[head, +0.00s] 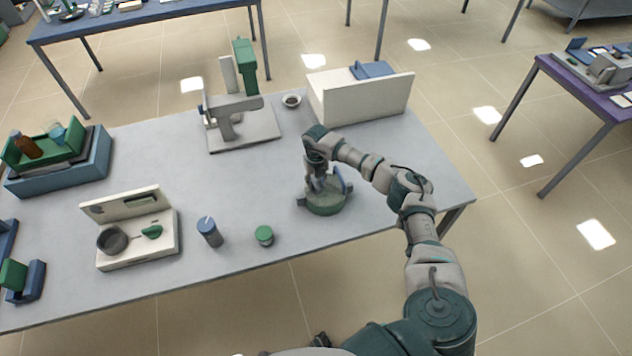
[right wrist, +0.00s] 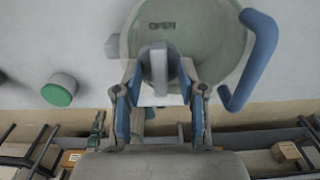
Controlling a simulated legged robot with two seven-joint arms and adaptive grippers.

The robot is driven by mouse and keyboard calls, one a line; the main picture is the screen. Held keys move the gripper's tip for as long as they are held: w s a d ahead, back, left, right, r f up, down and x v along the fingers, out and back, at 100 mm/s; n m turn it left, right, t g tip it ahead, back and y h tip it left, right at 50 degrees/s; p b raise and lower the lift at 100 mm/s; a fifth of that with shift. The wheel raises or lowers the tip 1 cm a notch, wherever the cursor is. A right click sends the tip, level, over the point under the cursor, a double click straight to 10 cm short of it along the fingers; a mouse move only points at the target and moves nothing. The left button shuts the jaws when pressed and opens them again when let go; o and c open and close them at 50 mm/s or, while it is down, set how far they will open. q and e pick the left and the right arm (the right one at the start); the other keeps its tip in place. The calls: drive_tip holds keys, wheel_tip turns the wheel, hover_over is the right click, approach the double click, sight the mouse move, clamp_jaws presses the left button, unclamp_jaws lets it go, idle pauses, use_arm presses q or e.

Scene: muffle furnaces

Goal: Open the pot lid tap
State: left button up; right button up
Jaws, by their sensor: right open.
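The pot (head: 325,203) is a round greenish vessel near the front right of the grey table, and its lid shows in the right wrist view (right wrist: 205,40). The lid bears the word OPEN and a curved blue handle (right wrist: 257,50) stands at its right side. A grey upright tap (right wrist: 157,72) rises from the lid. My right gripper (head: 319,186) points down over the pot. Its blue-padded fingers (right wrist: 159,82) are open, one on each side of the tap; I cannot tell whether they touch it. My left gripper is out of view.
Left of the pot stand a green-topped jar (head: 264,236), a blue-topped container (head: 210,232) and a white tray with a bowl (head: 170,240). Behind are a grey stand (head: 260,130), a small bowl (head: 292,100) and a white box (head: 365,100). The table between is clear.

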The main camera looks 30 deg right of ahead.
sight(316, 182)
wheel_tip(316, 182, up, 12)
drive_tip(key=shift+f, duration=0.25)
idle(0.6)
